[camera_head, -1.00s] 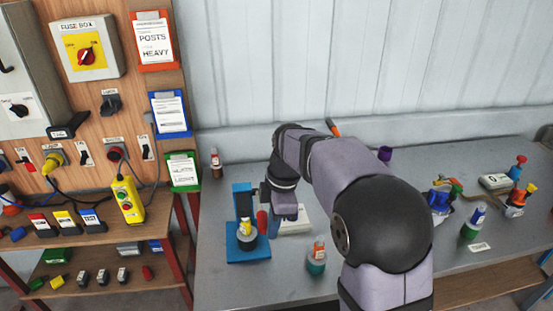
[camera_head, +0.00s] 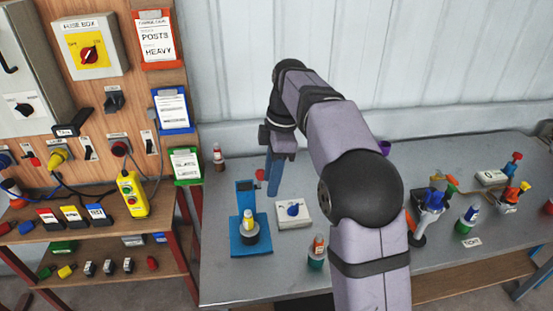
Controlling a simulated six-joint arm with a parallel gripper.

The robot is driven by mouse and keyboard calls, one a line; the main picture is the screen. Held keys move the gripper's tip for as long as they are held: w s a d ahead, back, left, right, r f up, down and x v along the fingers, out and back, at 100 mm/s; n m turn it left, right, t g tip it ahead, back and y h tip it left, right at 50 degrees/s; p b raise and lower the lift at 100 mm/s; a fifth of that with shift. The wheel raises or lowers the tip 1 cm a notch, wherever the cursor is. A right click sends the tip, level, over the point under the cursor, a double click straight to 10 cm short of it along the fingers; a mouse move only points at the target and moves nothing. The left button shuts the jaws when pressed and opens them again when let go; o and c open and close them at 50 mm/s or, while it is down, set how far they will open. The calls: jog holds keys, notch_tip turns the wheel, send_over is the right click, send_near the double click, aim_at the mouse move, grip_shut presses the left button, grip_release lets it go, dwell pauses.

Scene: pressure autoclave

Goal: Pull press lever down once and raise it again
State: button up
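The blue press (camera_head: 244,205) stands at the left of the grey bench, with a small yellow-and-white bottle (camera_head: 249,222) on a dark round piece on its base. The red knob (camera_head: 260,174) of its lever is now high, near the top of the press column. My gripper (camera_head: 272,188) points down just right of the red knob, above the bench. Its blue fingers overlap in this view, so their gap is hidden. I cannot tell whether they touch the knob.
A white box with a blue knob (camera_head: 293,209) sits right of the press. A green bottle with an orange cap (camera_head: 317,252) stands in front. Another small bottle (camera_head: 218,157) stands behind. More bottles and valves are at the right. My arm crosses the bench middle.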

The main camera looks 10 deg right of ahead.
notch_tip(320, 180, up, 6)
jog(key=shift+w+d, duration=0.35)
jog(key=shift+d, duration=0.1)
jog(key=shift+s, duration=0.1)
